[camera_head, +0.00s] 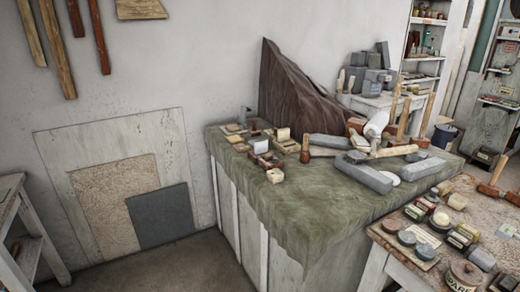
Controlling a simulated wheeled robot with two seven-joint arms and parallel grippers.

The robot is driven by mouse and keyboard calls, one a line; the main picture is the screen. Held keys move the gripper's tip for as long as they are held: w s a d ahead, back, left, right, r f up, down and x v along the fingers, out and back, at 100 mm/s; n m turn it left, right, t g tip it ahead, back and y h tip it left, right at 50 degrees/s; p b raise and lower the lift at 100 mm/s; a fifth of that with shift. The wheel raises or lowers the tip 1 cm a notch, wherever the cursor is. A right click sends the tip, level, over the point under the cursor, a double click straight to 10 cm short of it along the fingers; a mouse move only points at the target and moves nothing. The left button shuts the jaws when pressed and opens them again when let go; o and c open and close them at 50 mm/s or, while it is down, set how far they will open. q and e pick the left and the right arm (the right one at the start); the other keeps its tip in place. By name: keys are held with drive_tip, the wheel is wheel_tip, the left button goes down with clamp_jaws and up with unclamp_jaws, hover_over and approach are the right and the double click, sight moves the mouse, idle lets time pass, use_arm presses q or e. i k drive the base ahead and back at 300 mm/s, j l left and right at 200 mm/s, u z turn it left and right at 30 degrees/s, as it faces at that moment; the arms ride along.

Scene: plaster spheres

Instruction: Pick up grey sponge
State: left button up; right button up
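Several grey blocks lie on the green cloth-covered bench (320,225), and I cannot tell for sure which thing is the grey sponge. One long grey block (363,177) lies near the bench's front edge. A second grey block (422,168) lies to its right, and a third grey block (330,141) lies behind, beside a wooden mallet. Neither of my grippers is in view.
Jars and tins stand on a nearer table (400,248) at the lower right. A grey panel (160,216) leans at the wall. The bench's front left is clear.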

sight(482, 261)
drive_tip(key=k+l+z, duration=0.1)
drive_tip(key=z, duration=1.35)
